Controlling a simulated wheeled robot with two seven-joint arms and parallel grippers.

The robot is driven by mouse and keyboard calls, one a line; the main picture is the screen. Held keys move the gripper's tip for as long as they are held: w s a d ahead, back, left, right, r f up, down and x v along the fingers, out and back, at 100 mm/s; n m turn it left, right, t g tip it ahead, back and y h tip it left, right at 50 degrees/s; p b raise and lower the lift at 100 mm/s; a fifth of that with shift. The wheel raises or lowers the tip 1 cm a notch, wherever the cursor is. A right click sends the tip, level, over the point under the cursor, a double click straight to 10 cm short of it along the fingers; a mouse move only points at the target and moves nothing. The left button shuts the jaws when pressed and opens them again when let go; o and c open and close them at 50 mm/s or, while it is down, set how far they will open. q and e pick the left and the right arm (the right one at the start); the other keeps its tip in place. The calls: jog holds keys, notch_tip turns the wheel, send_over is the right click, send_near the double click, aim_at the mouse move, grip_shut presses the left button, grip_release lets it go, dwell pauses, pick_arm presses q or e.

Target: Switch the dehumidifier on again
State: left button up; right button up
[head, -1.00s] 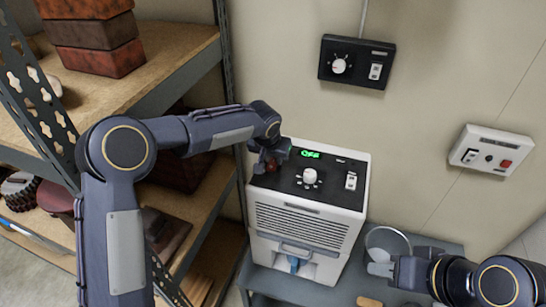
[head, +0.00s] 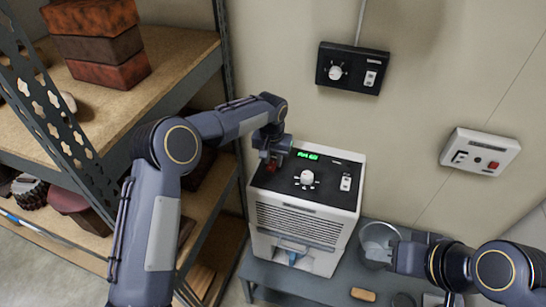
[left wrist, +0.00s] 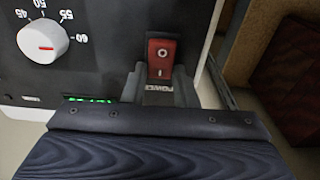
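The white dehumidifier (head: 300,225) with a black top panel stands against the wall. Its green display (head: 306,155) is lit with what looks like an RH reading, too small to read surely. A white dial (head: 306,177) sits on the panel. In the left wrist view the red power rocker switch (left wrist: 162,57) shows at the panel's edge, marked with a circle and a bar. My left gripper (head: 270,160) is at this switch; its fingers (left wrist: 160,85) stand slightly apart, with the POWER label between them. My right gripper (head: 385,257) is beside a round container (head: 377,236); its fingers are unclear.
A black wall control box (head: 352,68) hangs above the dehumidifier, and a white switch box (head: 480,151) hangs to the right. Shelving (head: 170,70) with dark red boxes (head: 100,45) stands on the left, close to my left arm. A grey bench (head: 325,288) is below.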

aim_at(272, 164)
pick_arm(q)
jog(key=o, duration=0.4)
jog(key=shift+c, duration=0.2)
jog(key=r, duration=0.2)
jog(key=r+b, duration=0.1)
jog(key=r, duration=0.3)
jog(key=shift+s+a+r+b, duration=0.1)
jog(key=shift+s+r+b, duration=0.2)
jog(key=shift+r+b, duration=0.1)
jog(key=shift+s+r, duration=0.1)
jog(key=shift+r, duration=0.4)
jog(key=s+a+r+n+t+h, duration=0.1)
jog(key=s+a+r, duration=0.5)
jog(key=s+a, duration=0.25)
jog(key=s+a+r+n+t+h, duration=0.1)
jog(key=s+a+r, duration=0.55)
jog(key=a, duration=0.25)
jog(key=s+a+f+n+t, duration=0.1)
jog(key=s+f, duration=0.2)
jog(key=s, duration=0.8)
jog(key=s+a+f+n+t+h+b, duration=0.1)
jog(key=s+f, duration=0.3)
jog(key=s, duration=0.7)
jog(key=shift+s+a+f+n, duration=0.3)
jog(key=shift+a+n, duration=0.2)
jog(key=shift+n, duration=0.1)
